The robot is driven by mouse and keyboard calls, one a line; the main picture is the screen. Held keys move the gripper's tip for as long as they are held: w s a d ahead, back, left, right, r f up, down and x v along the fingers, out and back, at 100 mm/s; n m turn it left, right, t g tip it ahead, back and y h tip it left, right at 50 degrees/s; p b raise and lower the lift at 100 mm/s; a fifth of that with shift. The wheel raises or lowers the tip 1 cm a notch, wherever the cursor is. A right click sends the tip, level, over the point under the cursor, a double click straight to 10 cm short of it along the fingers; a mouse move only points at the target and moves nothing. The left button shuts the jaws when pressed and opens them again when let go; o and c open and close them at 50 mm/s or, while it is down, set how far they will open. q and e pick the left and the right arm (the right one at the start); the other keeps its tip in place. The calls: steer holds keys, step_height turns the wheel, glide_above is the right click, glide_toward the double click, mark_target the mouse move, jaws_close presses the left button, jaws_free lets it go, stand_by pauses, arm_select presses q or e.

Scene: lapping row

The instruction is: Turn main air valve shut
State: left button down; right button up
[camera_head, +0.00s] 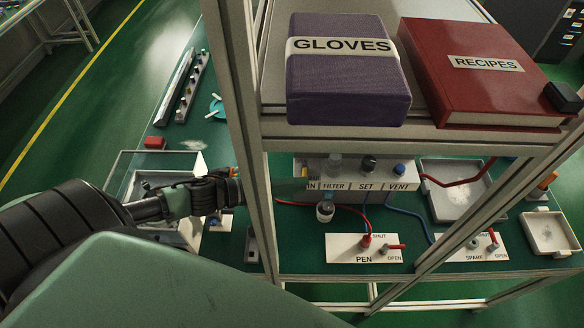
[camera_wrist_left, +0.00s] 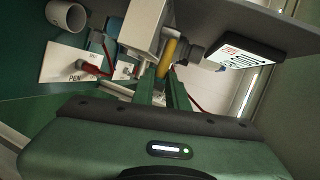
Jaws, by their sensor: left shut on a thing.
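The white air manifold (camera_head: 345,186), marked IN, FILTER, SET and VENT, sits under the shelf. A yellow valve handle (camera_wrist_left: 169,53) is at its IN end; in the head view a small yellow part (camera_head: 297,169) shows there. My left gripper (camera_head: 300,185) reaches in from the left, behind the frame post, and the post hides part of it. In the left wrist view its two green fingers (camera_wrist_left: 166,78) are closed on the yellow handle, beside the white block. The handle's exact angle is hard to tell. My right gripper is not in view.
A post (camera_head: 236,100) stands close to my left arm. The shelf above holds a purple GLOVES box (camera_head: 345,85) and a red RECIPES book (camera_head: 480,95). PEN (camera_head: 340,247) and SPARE (camera_head: 455,252) valve plates, hoses and trays (camera_head: 545,250) lie on the green bench.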

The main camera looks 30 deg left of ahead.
arm_select(q)
steer(key=shift+w+d+n+t+y, duration=0.1)
steer(key=shift+d+n+t+y, duration=0.05)
steer(key=shift+n+t+y, duration=0.2)
steer(key=c, duration=1.4)
jaws_free()
steer(key=b+v, duration=0.1)
steer(key=v, duration=0.6)
steer(key=shift+s+a+b, duration=0.25)
steer(key=shift+a+b, duration=0.05)
steer(key=shift+b, duration=0.05)
